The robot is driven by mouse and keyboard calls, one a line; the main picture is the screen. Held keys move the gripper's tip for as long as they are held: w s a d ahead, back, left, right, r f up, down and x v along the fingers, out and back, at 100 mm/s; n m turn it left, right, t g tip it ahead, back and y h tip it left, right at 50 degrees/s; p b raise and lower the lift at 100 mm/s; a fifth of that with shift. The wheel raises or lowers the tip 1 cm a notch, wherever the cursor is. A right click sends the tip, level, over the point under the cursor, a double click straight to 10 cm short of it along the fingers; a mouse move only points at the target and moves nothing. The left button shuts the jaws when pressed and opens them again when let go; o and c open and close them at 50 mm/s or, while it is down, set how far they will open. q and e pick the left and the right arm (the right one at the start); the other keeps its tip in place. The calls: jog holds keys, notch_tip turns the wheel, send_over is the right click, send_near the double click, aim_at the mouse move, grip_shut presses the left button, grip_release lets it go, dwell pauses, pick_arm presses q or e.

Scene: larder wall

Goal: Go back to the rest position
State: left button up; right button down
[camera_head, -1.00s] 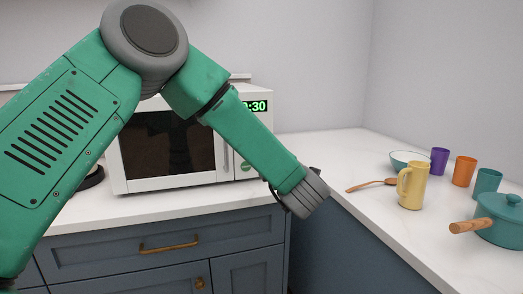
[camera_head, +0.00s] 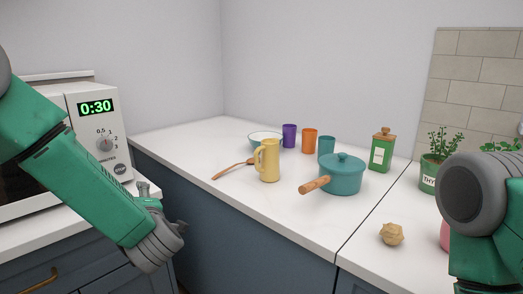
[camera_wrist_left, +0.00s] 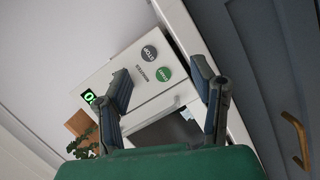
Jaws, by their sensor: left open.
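My left arm comes in from the left in the head view, and its left gripper (camera_head: 178,233) hangs in front of the corner of the counters, beside the microwave. In the left wrist view the left gripper (camera_wrist_left: 164,75) is open, its two fingers apart with nothing held between them. The white microwave (camera_head: 112,170) stands at the left and its display reads 0:30. It also shows beyond the fingers in the left wrist view (camera_wrist_left: 125,57). Part of my right arm shows at the right edge of the head view; its gripper is out of the frame.
A tan faceted object (camera_head: 391,234) lies nearer the front.

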pick_arm(q)
jog(key=s+d+f+m+g+h, duration=0.2)
jog(key=s+f+m+h, duration=0.35)
jog(key=f, duration=0.55)
jog(key=s+d+f+m+g+h, duration=0.25)
jog(key=s+f+m, duration=0.55)
jog(key=f, duration=0.4)
jog(key=s+f+m+g, duration=0.4)
jog(key=s, duration=0.9)
jog(key=s+a+f+m+g+h, duration=0.1)
jog(key=s+f+m+g, duration=0.3)
jog(key=s, duration=0.9)
jog(key=shift+s+a+f, duration=0.15)
jog(key=shift+s+f, duration=0.25)
jog(key=shift+f, duration=0.2)
